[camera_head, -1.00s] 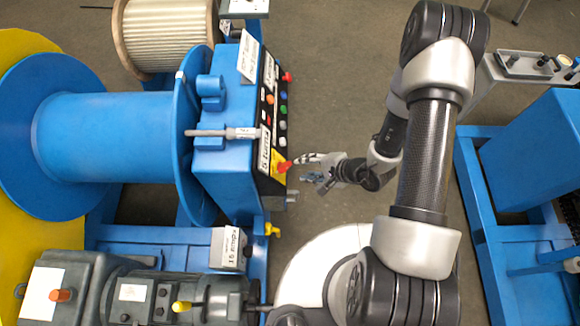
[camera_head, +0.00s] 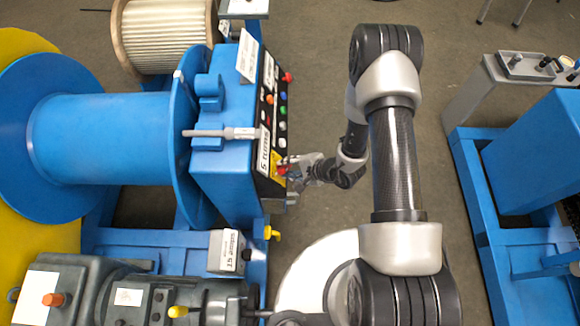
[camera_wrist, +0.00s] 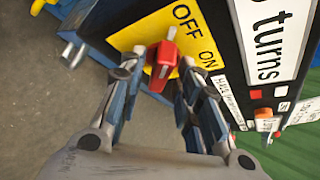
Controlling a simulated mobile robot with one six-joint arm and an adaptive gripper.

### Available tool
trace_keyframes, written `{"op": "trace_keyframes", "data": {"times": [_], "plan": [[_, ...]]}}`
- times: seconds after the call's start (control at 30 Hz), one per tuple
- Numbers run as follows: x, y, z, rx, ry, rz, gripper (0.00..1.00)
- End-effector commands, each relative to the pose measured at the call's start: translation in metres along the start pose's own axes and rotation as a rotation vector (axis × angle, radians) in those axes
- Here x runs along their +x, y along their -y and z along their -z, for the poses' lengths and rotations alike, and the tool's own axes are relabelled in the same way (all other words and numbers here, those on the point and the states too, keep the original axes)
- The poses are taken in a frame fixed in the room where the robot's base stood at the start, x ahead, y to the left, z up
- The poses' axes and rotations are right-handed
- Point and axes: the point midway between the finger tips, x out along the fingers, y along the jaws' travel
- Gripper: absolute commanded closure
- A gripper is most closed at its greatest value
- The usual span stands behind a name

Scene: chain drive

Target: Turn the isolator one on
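The isolator is a red rotary knob (camera_wrist: 163,58) on a yellow plate (camera_wrist: 132,38) marked OFF and ON. Its narrow end points up in the wrist view, nearer to OFF than to ON. In the head view the knob (camera_head: 282,170) sits at the lower front of the blue control box (camera_head: 222,165). My gripper (camera_wrist: 159,66) is open, with one finger on each side of the knob. A small gap shows at the left finger; I cannot tell whether the right finger touches it. In the head view my gripper (camera_head: 292,168) is right at the panel.
Several coloured buttons (camera_head: 283,110) run along the panel above the knob. A "turns" label (camera_wrist: 270,40) lies close by. A yellow-tipped handle (camera_head: 272,234) sticks out below the box. Bare floor (camera_head: 320,80) lies right of the panel.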

Motion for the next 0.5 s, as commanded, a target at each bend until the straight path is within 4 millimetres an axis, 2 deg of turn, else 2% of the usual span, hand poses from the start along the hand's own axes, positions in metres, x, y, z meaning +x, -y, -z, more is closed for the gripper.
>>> {"op": "trace_keyframes", "data": {"times": [0.07, 0.4, 0.5], "plan": [[-0.0001, 0.0000, 0.0000, 0.000, 0.000, 0.000, 0.77], [-0.0002, -0.0001, 0.0000, 0.000, 0.000, 0.000, 1.00], [-0.0002, -0.0001, 0.0000, 0.000, 0.000, 0.000, 1.00]]}}
